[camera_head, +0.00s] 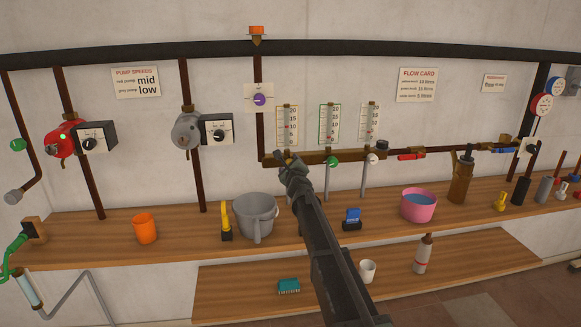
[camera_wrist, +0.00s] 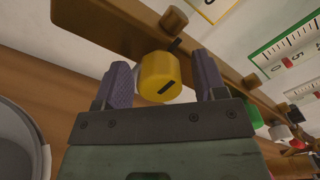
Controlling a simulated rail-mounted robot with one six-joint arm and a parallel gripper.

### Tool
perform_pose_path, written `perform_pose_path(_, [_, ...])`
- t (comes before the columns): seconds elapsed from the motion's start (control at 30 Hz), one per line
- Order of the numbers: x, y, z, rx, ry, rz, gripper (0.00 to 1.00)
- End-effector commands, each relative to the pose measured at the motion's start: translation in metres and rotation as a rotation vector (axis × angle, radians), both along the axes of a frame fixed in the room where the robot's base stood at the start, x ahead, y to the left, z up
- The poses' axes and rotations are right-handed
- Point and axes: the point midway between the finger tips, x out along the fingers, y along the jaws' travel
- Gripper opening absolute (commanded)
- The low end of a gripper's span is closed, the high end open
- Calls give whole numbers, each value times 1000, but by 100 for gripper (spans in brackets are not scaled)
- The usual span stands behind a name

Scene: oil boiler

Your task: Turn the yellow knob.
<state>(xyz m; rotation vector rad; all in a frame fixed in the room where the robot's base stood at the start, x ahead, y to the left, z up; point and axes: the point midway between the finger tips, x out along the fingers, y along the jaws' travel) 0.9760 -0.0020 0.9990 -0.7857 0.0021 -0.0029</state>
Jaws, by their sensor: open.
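The yellow knob (camera_wrist: 162,77) is a short cylinder with a dark mark on its face, below the brown manifold bar (camera_wrist: 125,30) in the wrist view. My gripper (camera_wrist: 163,84) is open, with one purple-grey finger on each side of the knob. Gaps show between the knob and both fingers, the left one narrower. In the head view my gripper (camera_head: 291,165) is at the left end of the manifold bar (camera_head: 330,156). It hides the yellow knob there.
A green knob (camera_head: 333,162) and a white knob (camera_head: 372,159) sit further right along the bar. Scaled gauges (camera_head: 330,124) hang above it. A grey bucket (camera_head: 255,216) stands on the wooden shelf (camera_head: 180,225) below and left of my gripper.

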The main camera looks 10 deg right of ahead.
Motion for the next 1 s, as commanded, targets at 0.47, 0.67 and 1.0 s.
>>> perform_pose_path(0.47, [-1,0,0,-1,0,0,15])
perform_pose_path(0.67, [-1,0,0,-119,0,0,15])
perform_pose_path(1.0, [-1,0,0,-294,0,0,15])
